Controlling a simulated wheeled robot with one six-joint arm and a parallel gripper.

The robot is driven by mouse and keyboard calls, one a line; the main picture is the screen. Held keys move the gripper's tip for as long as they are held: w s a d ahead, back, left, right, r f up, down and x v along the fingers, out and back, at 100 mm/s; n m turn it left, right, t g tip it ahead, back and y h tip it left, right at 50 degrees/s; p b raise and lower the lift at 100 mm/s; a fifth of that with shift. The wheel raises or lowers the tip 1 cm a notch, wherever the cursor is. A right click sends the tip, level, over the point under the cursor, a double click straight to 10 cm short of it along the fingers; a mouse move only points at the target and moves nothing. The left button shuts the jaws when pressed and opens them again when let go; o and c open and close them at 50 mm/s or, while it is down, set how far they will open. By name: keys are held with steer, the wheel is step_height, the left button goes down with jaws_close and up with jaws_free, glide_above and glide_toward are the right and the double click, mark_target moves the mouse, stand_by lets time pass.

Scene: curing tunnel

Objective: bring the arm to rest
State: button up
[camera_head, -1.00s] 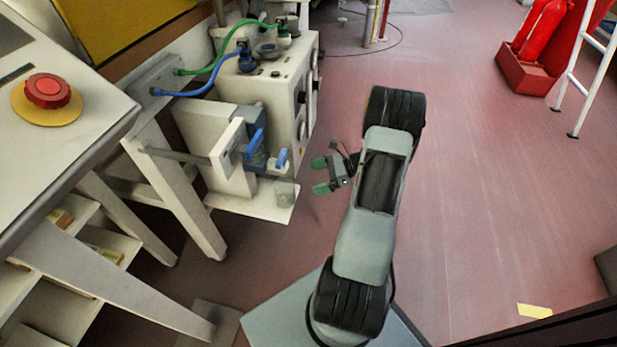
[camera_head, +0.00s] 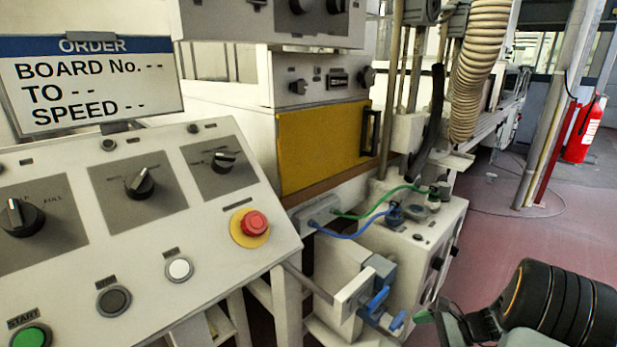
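My arm (camera_head: 565,305) shows only in part at the bottom right, with a dark ribbed joint and a grey link. My gripper (camera_head: 428,328) is at the bottom edge, right of the blue-handled valves (camera_head: 378,300). One green fingertip shows with no other finger against it; the second is cut off by the frame. The gripper looks open, and I see nothing held in it. I cannot tell from this view whether the fingertip touches the valve fixture.
A control panel (camera_head: 90,245) with knobs and a red stop button (camera_head: 254,223) fills the left. An order sign (camera_head: 92,85) stands above it. A white pump box (camera_head: 420,235) with green and blue hoses stands left of my arm. Red floor (camera_head: 530,230) is open behind.

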steer(key=s+a+r+n+h+p, duration=0.3)
steer(key=r+n+p, duration=0.3)
steer(key=r, duration=0.7)
steer(key=s+a+r+n+h+p, duration=0.4)
steer(key=r+p, duration=0.5)
steer(key=r, duration=0.5)
steer(key=s+a+r+n+h+p, duration=0.3)
steer(key=a+r+n+p, duration=0.4)
steer(key=r, duration=0.6)
steer(key=shift+s+a+r+n+h+p, duration=0.25)
steer(key=shift+s+n+h+p, duration=0.15)
steer(key=shift+n, duration=0.8)
